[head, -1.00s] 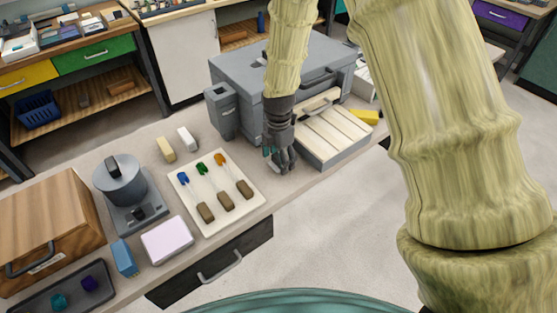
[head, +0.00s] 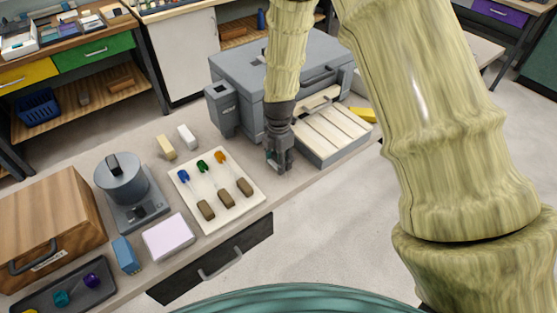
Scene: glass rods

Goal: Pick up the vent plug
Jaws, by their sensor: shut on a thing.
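My gripper (head: 278,166) is low over the bench, just left of the slatted tray of the grey machine and right of the rod board. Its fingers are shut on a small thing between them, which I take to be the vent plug. The plug is almost wholly hidden by the fingers, so its shape and whether it touches the bench cannot be made out.
A cream board (head: 209,225) left of my gripper holds three rods with blue, green and orange ends. The grey machine (head: 300,75) stands behind, with its slatted tray (head: 330,130) close on the right. The bench's front edge is near.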

